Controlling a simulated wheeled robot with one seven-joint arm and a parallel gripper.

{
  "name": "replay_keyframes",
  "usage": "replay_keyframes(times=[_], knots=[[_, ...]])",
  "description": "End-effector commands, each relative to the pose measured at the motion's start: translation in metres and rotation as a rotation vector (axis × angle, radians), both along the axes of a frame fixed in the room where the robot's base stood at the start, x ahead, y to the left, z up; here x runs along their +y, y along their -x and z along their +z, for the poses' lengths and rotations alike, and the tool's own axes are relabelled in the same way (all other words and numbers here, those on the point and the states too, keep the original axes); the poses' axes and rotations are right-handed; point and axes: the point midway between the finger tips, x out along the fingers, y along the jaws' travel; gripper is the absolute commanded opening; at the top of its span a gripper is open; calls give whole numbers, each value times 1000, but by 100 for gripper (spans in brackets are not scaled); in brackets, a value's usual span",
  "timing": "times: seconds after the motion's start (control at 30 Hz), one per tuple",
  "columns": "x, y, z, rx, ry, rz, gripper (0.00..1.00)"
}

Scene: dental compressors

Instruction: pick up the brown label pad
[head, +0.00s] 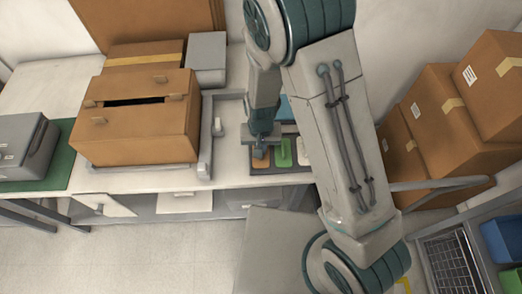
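The brown label pad (260,160) lies at the left end of a dark tray (271,170) on the white bench. A green pad (284,154) and a pale pad (303,151) lie to its right in the same tray. My gripper (261,147) points down right above the brown pad and covers its far part. It is small in the view, and I cannot tell whether its fingers are open or shut, or whether they touch the pad.
A large brown carton (140,130) stands on the bench left of the tray. A grey machine (24,145) sits on a green mat (62,160) at far left. Stacked cartons (440,115) and blue bins (503,240) are at right. My arm hides part of the bench.

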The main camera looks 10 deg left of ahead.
Motion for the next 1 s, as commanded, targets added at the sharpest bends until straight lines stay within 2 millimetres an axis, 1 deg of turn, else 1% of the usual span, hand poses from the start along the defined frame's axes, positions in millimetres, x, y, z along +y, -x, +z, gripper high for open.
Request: replay_keyframes(times=[0.17,0.33,0.47,0.57,0.6,0.8,1.0], knots=[[0,0,2,-1,0,0,0],[1,0,10,-2,-1,1,0],[1,0,26,-4,-3,1,0],[1,-1,43,-5,-4,2,0],[-9,3,46,-2,-2,-2,0],[-48,19,70,-4,-3,-4,0],[-78,31,91,-3,-2,-2,0]])
